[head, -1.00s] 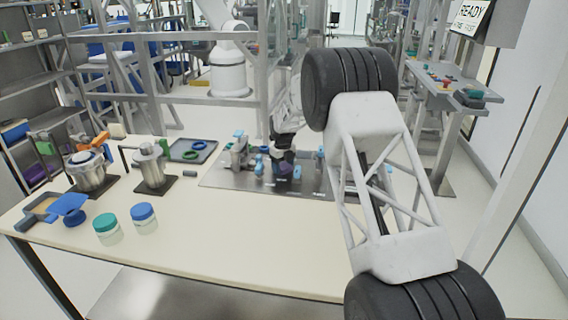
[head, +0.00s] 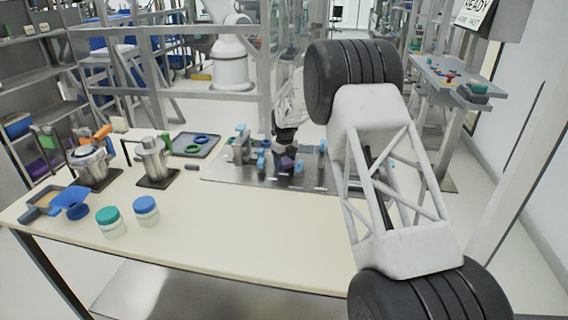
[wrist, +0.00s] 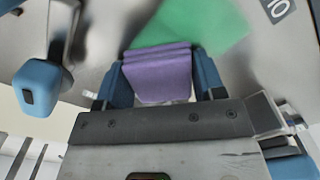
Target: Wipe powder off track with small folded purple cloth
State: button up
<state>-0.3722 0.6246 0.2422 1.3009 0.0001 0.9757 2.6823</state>
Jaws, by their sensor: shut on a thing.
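The small folded purple cloth (wrist: 158,76) is between the two blue fingers of my gripper (wrist: 160,85) in the wrist view. My gripper is shut on it. In the head view the cloth is a small dark purple patch (head: 287,163) above the metal plate (head: 232,173) at the back of the table. My arm hides part of that plate. I cannot make out the track or any powder for certain. I cannot tell whether the cloth touches the surface below.
A green flat patch (wrist: 197,25) lies just beyond the cloth. A blue-ended fixture (wrist: 42,88) stands to its left. In the head view, metal pots (head: 153,160), lidded jars (head: 146,210) and a grey tray (head: 207,147) are left of the plate. The table's front middle is clear.

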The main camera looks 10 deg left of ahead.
jog(key=shift+w, duration=0.75)
jog(key=shift+w+r, duration=0.35)
jog(key=shift+w, duration=0.1)
jog(key=shift+w+f, duration=0.15)
jog(key=shift+w, duration=1.15)
jog(key=shift+w+f, duration=0.15)
jog(key=shift+w, duration=1.15)
jog(key=shift+w+f, duration=0.15)
jog(key=shift+w, duration=0.2)
notch_tip(320, 180, up, 8)
jog(key=shift+s, duration=0.1)
